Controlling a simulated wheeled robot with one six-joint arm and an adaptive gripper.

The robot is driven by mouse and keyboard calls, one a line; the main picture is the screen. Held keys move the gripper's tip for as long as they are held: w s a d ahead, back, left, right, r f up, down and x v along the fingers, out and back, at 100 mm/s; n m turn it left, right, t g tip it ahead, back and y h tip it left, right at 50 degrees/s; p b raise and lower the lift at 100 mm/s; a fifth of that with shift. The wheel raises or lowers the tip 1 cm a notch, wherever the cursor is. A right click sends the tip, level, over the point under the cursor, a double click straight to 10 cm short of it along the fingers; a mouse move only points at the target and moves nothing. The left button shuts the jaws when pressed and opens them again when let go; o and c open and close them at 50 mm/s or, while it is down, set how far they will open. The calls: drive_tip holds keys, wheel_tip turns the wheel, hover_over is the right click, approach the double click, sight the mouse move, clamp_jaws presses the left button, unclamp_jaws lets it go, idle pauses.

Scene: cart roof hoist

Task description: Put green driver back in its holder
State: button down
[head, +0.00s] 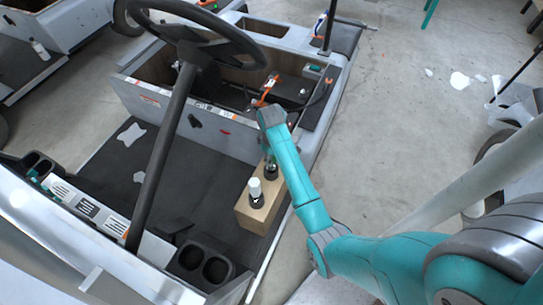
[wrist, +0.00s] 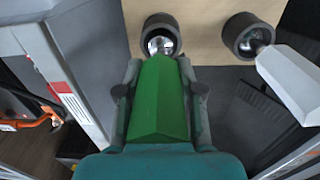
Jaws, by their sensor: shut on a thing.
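The green driver (wrist: 158,112) is in my gripper (wrist: 159,82), its faceted handle between the two fingers in the wrist view. Its far end points at the left dark ring (wrist: 146,28) of the wooden holder (wrist: 200,30), and a shiny metal part shows inside that ring. I cannot tell how deep the driver sits in it. In the head view my gripper (head: 268,150) is over the back end of the wooden holder (head: 250,217), and the arm hides most of the driver.
A white-handled driver (head: 255,187) stands in the holder's other ring; it also shows in the wrist view (wrist: 292,80). The steering wheel (head: 195,30) and its column rise to the left. A grey cart panel (wrist: 75,75) is close on the gripper's left. The black floor mat (head: 120,190) has free room.

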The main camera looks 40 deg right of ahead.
drive_tip(key=shift+f, duration=1.05)
drive_tip(key=c, duration=0.7)
unclamp_jaws()
drive_tip(key=shift+o, duration=0.2)
drive_tip(key=shift+r, duration=0.1)
wheel_tip(320, 180, up, 7)
drive_tip(key=shift+r, duration=0.15)
